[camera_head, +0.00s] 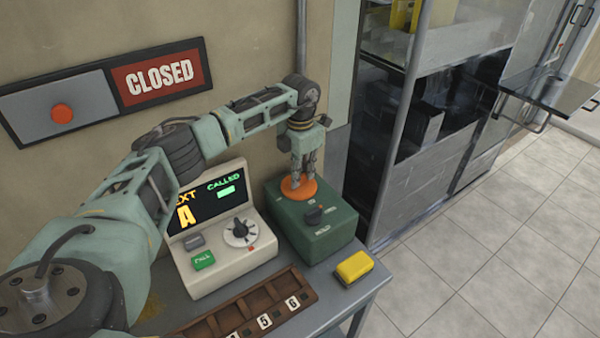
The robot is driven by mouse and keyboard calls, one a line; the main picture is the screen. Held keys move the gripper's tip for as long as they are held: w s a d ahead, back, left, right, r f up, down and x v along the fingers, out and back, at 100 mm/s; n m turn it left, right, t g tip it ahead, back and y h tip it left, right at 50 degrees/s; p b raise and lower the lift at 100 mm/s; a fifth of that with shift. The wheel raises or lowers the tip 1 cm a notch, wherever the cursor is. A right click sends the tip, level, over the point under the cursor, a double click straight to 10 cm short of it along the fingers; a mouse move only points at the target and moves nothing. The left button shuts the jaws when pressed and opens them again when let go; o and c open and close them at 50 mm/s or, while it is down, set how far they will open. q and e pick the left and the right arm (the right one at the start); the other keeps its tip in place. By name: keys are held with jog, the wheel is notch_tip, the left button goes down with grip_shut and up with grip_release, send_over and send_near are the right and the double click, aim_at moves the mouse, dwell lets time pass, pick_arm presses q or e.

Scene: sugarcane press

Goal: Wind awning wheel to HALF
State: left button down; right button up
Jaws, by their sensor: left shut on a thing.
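A green control box (318,243) sits at the right end of the grey table. An orange wheel (298,190) is on its top, towards the back. A dark knob or pointer (314,215) is in front of the wheel, with small pale labels around it that are too small to read surely. My left gripper (303,178) reaches down from above, its fingers shut on the orange wheel and hiding part of it. My right gripper is not in view.
A cream console (225,262) with a lit screen, green button and dial stands left of the box. A yellow block (354,267) and a brown slotted tray (204,330) lie in front. A CLOSED sign (158,77) hangs on the wall. A dark glazed cabinet (420,150) stands right.

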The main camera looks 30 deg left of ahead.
pick_arm(q)
jog(key=n, duration=0.5)
jog(key=shift+w+a+r+p, duration=0.1)
jog(key=shift+w+r+p, duration=0.1)
jog(key=shift+p, duration=0.1)
jog(key=shift+n, duration=1.2)
jog(key=shift+a, duration=0.1)
jog(key=c, duration=2.1)
grip_release()
jog(key=shift+o, duration=1.4)
jog(key=shift+s+f, duration=0.1)
jog(key=shift+f, duration=0.05)
